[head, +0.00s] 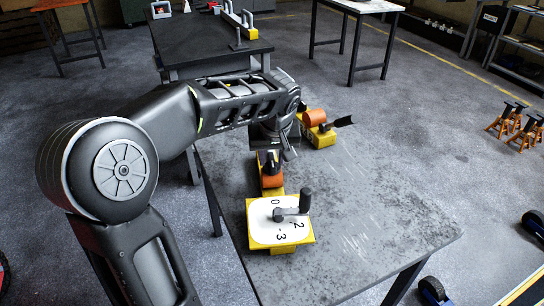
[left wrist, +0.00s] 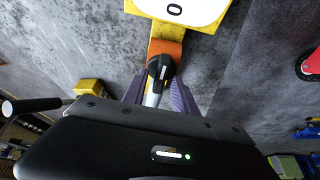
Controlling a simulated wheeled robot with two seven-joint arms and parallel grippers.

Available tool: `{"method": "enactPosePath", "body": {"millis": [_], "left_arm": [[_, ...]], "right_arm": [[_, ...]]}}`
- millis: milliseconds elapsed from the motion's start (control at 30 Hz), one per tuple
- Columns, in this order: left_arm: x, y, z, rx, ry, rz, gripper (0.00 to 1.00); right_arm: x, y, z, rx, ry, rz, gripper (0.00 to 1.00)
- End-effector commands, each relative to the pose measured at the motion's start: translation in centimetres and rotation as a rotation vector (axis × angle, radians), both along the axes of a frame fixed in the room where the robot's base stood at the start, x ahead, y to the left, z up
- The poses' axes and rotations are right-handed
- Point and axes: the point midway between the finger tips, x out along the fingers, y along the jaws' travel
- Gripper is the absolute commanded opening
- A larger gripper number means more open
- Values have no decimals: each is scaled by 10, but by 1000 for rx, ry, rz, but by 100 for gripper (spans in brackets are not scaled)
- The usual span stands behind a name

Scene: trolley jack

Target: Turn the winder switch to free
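A yellow-edged plate with a white dial face (head: 268,232) lies on the grey table, marked 0, 2 and 3, with a dark crank handle (head: 304,200) on it. Behind it is an orange block (head: 272,181) on a yellow strip. In the left wrist view, a black switch knob with a light line (left wrist: 160,68) sits at that orange block (left wrist: 165,48). My left gripper (head: 268,160) points down over it. Its purple-grey fingers (left wrist: 157,92) are apart, one on each side of the knob; contact cannot be told. No "free" marking is readable. My right gripper is out of view.
A yellow base with an orange drum (head: 316,118) and black handle stands behind, right of my left wrist. The table's (head: 395,220) right side is bare. Orange jack stands (head: 507,120) are on the floor at the right. A dark bench (head: 205,48) is at the back.

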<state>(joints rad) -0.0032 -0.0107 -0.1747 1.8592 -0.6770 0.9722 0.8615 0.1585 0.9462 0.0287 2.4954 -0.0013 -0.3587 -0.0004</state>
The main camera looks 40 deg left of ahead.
Motion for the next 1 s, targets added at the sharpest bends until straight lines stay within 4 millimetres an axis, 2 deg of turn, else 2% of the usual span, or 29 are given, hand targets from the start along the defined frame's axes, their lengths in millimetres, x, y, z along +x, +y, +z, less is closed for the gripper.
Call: {"method": "enactPosePath", "body": {"millis": [367, 467, 800, 1000], "left_arm": [[-1, -1, 4, 0, 0, 1, 36], [-3, -4, 14, -1, -2, -1, 36], [-18, -18, 63, 1, -2, 0, 36], [-21, -21, 72, 0, 0, 0, 36]], "right_arm": [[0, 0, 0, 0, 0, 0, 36], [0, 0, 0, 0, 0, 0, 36], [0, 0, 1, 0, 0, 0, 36], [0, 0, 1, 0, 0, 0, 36]]}}
